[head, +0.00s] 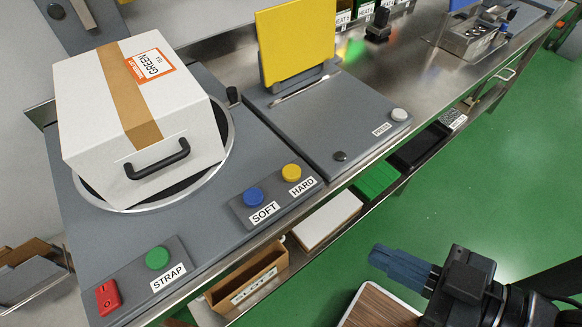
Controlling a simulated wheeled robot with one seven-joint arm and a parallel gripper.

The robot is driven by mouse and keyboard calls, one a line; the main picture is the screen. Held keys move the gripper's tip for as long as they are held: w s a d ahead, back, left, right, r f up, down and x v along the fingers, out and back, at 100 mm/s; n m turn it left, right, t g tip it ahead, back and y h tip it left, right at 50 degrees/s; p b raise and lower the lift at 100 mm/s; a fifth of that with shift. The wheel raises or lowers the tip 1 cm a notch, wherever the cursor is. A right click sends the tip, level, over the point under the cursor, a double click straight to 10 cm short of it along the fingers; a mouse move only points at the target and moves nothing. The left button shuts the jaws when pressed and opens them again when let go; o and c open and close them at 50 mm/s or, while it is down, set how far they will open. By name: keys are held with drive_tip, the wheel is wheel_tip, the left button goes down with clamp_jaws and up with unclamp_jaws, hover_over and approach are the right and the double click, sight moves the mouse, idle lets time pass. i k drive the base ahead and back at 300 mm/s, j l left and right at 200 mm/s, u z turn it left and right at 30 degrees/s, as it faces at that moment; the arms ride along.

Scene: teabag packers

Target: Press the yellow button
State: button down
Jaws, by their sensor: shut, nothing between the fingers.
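The yellow button (291,173) is a round cap on a dark panel, beside a label reading HARD. It sits right of a blue button (253,196) labelled SOFT, near the front edge of the grey machine top. My gripper (372,255) is at the lower right, its blue fingers shut and empty, pointing left. It is out over the floor side of the bench, apart from the yellow button, to its lower right. Nothing covers the yellow button.
A white box (85,110) with brown tape and a black handle stands on a round plate. A green button (158,258) and red switch (108,297) are at lower left. A yellow upright panel (296,42) stands behind. Shelves with trays lie below the bench edge.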

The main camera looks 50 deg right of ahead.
sight(291, 173)
drive_tip(key=j+z, duration=0.1)
drive_tip(key=z, duration=0.3)
drive_tip(key=k+j+z, duration=0.1)
drive_tip(key=z, duration=0.3)
drive_tip(key=k+z, duration=0.15)
drive_tip(key=z, duration=0.2)
drive_tip(key=k+j+z, duration=0.1)
drive_tip(key=z, duration=0.3)
